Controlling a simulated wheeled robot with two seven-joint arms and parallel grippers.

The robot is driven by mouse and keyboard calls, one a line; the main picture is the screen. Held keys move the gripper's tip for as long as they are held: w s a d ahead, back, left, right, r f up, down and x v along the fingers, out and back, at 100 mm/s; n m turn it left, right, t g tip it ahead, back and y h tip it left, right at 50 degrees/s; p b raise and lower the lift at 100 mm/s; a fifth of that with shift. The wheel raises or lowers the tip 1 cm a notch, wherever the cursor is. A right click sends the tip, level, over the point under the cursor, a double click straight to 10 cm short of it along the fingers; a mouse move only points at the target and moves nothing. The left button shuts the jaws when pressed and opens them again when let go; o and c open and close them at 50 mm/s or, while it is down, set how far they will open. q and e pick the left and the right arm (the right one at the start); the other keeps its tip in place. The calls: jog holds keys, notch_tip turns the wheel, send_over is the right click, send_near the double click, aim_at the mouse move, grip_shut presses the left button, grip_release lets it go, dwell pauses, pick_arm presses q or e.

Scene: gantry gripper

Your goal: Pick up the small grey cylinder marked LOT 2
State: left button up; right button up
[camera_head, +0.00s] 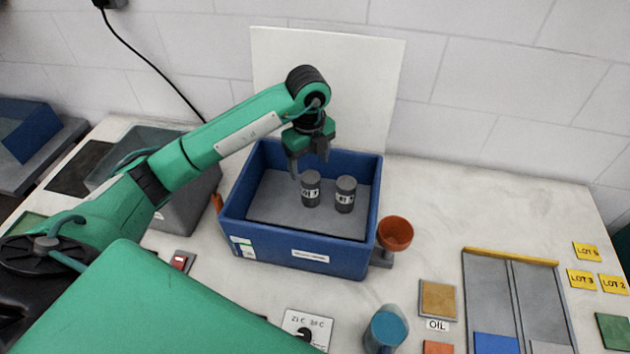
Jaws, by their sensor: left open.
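Two small grey cylinders stand upright in the blue bin (296,257). The left cylinder (311,188) and the right cylinder (345,194) each carry a white label with dark marks. The labels are too small to read surely, so I cannot tell which is LOT 2. My left gripper (310,171) is over the bin, pointing down, with its fingers apart. Its fingertips are just above and behind the left cylinder, close to its top. I see nothing held between them. My right gripper does not show.
The bin's walls surround both cylinders. An orange cup (395,233) stands just right of the bin, and a grey box (190,205) is at its left. A white panel (360,90) stands behind. A blue-topped cup (385,328) and yellow LOT tags (581,279) are on the table.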

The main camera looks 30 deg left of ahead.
aim_at(310, 179)
pick_arm(q)
notch_tip(310, 179, down, 6)
jog(key=shift+r+p, duration=0.2)
jog(key=shift+p, duration=0.3)
jog(key=shift+w+f+p, duration=0.1)
jog(key=shift+f+p, duration=0.2)
jog(key=shift+f, duration=0.2)
jog(key=f, duration=0.1)
jog(key=f+p, duration=0.1)
jog(key=f, duration=0.1)
jog(key=shift+w+f+p, duration=0.3)
jog(key=shift+f, duration=0.55)
jog(key=c, duration=1.3)
jog(key=shift+a, duration=0.1)
jog(key=shift+c, duration=0.4)
jog(key=shift+r, duration=0.2)
